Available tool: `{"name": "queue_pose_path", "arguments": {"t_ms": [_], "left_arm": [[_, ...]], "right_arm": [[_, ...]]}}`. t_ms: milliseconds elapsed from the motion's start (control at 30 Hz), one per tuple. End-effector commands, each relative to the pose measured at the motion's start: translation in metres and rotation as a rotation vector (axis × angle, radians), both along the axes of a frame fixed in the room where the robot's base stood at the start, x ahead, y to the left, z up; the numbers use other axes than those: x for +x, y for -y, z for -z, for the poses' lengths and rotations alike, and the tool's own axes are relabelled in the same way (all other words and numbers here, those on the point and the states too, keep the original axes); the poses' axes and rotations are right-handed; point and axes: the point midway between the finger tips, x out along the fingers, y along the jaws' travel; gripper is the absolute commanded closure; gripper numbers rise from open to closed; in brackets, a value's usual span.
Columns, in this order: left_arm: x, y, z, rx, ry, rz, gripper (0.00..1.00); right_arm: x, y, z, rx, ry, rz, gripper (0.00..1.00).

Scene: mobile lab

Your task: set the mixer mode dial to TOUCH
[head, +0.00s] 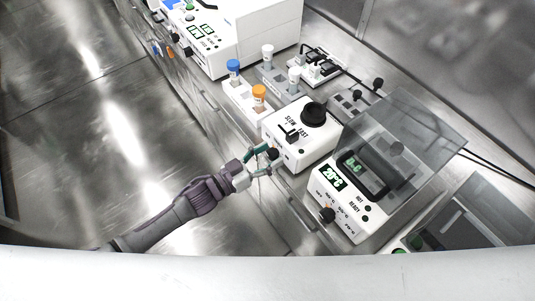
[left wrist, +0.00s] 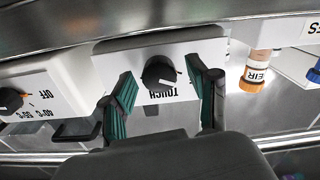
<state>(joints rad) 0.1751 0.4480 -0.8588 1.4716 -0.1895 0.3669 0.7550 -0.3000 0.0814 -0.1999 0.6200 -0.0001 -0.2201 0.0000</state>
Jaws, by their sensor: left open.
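The mixer (head: 317,148) is a white box with a black cup on top and SLOW and FAST printed near a top knob. Its black mode dial (head: 273,153) is on the front face. In the left wrist view the dial (left wrist: 158,72) sits upper middle, with TOUCH printed upside down just below it. A thin light mark shows at the dial's lower right; its exact setting is hard to read. My left gripper (head: 267,160) is open in front of this face. In the left wrist view its green-padded fingers (left wrist: 160,68) stand either side of the dial, apparently clear of it. My right gripper is not in view.
A heater block (head: 335,205) with a green display, clear lid and front dial stands beside the mixer. A white rack (head: 240,98) with blue- and orange-capped tubes stands on the other side. A larger white instrument (head: 240,45) is at the back. Open floor lies left.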

Motion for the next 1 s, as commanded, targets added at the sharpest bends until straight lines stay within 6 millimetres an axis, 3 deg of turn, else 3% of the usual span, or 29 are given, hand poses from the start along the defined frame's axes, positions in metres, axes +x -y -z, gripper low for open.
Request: {"name": "queue_pose_path", "arguments": {"t_ms": [133, 500, 1000], "left_arm": [[0.0000, -0.0001, 0.0001, 0.000, 0.000, 0.000, 0.42], [-0.0001, -0.0004, 0.0000, 0.000, 0.000, -0.001, 1.00], [-0.0001, -0.0004, 0.0005, 0.091, 0.125, -0.001, 1.00]], "right_arm": [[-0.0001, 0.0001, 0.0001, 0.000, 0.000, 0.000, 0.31], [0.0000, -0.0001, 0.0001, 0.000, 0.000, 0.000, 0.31], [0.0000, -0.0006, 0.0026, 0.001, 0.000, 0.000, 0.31]]}}
